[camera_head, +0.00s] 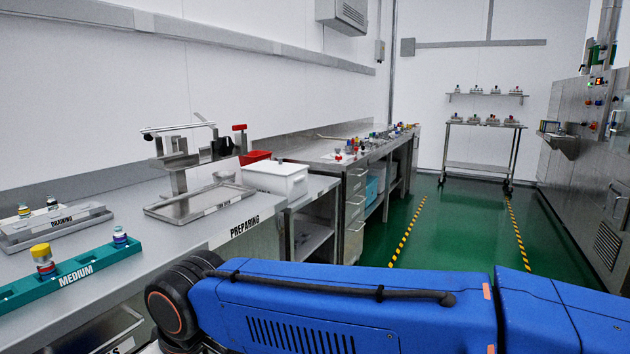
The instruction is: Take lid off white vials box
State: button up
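The white box (275,181) stands on the steel counter, left of the picture's middle. Its white lid (277,168) appears to be on, with a small dark handle or knob on top. Dark lettering on the box's front is too small to read. Any vials inside are hidden. My blue arm crosses the bottom of the view, with a dark round joint at its left end, in front of the counter and below the box. My gripper is not in view.
A red bin (255,157) stands behind the box. A metal press stand (180,180) with a tray (200,202) is left of it. A teal MEDIUM rack (85,272) holds bottles at the front left. Green floor (465,225) is clear between yellow-black stripes.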

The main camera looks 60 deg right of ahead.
aim_at(278, 168)
jog(key=z, duration=1.65)
